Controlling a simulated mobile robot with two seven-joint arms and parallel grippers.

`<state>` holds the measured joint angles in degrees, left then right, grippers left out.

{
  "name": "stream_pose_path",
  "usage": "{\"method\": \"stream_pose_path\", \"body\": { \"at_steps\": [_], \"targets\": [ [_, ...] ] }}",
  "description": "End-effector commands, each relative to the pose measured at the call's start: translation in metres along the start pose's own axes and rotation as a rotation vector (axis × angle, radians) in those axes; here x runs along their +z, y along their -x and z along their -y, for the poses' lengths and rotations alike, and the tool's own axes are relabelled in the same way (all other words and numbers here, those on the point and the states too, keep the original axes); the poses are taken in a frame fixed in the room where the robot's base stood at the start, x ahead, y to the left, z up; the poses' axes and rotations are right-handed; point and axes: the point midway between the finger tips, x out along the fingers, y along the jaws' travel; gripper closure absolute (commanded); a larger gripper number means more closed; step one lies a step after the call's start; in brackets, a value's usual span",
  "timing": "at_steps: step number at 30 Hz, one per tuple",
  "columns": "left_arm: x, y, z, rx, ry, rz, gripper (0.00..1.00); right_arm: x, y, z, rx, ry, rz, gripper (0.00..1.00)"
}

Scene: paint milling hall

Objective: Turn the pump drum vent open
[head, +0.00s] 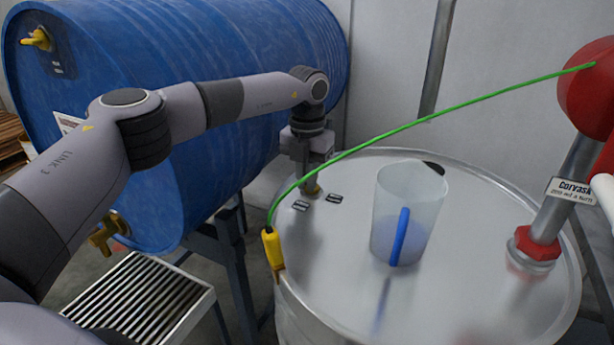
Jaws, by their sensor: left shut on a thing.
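The pump drum (465,290) is a pale steel drum at the right with a red-headed pump (590,90) on its lid. The vent (313,190) is a small brass-yellow fitting near the far left rim of the lid, mostly hidden under my left gripper. My left gripper (311,178) reaches down from above and is shut on the vent. Which way the vent is turned cannot be seen. Two small dark labels (335,198) lie on the lid beside it. My right gripper is not in view.
A clear jug with a blue handle (385,205) stands on the lid. A green cable (430,115) runs from the pump to a yellow clamp (272,250) at the rim, passing close to my gripper. A blue drum (230,60) lies behind my arm, above a slatted grate (140,300).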

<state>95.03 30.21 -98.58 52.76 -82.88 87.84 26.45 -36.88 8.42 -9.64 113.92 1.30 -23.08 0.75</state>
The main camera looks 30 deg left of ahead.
Motion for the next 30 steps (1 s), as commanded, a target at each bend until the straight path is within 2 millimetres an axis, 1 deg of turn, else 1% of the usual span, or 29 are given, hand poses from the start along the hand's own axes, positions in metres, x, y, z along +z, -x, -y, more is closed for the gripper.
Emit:
{"method": "stream_pose_path", "body": {
  "at_steps": [5, 11, 16, 22, 30],
  "targets": [
    [0.0, 0.003, 0.002, -0.001, 0.07, -0.001, 1.0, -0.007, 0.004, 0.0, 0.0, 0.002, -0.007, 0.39],
    [0.001, 0.004, 0.005, 0.0, 0.217, -0.001, 1.0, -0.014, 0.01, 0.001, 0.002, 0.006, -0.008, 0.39],
    [0.002, 0.004, 0.009, -0.001, 0.376, 0.0, 1.0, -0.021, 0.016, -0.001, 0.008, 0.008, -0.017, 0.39],
    [0.005, 0.004, 0.013, -0.001, 0.566, 0.001, 1.0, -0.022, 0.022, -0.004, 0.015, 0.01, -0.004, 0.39],
    [0.009, 0.004, 0.018, -0.001, 0.823, 0.001, 1.0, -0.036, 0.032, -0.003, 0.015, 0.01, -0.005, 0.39]
  ]
}}
